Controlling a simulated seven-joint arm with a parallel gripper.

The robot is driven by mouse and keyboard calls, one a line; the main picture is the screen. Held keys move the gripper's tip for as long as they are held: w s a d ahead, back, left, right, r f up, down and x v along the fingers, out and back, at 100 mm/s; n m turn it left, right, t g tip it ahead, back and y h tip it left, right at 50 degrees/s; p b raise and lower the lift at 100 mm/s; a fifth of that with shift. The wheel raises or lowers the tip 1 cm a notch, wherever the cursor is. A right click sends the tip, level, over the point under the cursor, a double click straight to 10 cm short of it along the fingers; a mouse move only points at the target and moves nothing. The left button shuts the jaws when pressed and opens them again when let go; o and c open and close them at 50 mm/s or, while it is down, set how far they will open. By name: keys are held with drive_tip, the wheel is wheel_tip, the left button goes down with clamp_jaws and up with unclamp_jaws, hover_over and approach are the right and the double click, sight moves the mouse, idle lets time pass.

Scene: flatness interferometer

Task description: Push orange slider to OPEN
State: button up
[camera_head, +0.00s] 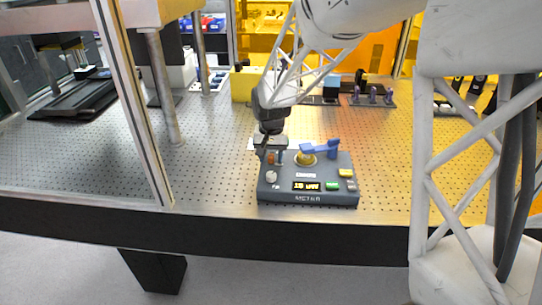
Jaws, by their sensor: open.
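The dark grey meter box (304,199) stands near the front edge of the perforated table. A small orange-brown piece (270,158), which looks like the orange slider, shows at the box's back left corner. My gripper (270,152) points down over that corner, with its fingertips close around or beside this piece. I cannot tell whether they touch it. The gripper is open. The slider's track and any OPEN mark are too small or hidden behind the fingers.
The box also carries a blue lever (320,149) on a yellow disc, a white knob (271,176), a lit display (306,186), and green and yellow buttons. A metal post and glass panel edge (132,100) stand left. Purple-topped parts (372,97) stand behind. The table left of the box is clear.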

clamp_jaws()
idle(0.3)
drive_tip(key=shift+w, duration=2.55)
unclamp_jaws()
drive_tip(key=shift+r, duration=0.15)
wheel_tip(320, 180, up, 8)
drive_tip(key=shift+f, duration=0.25)
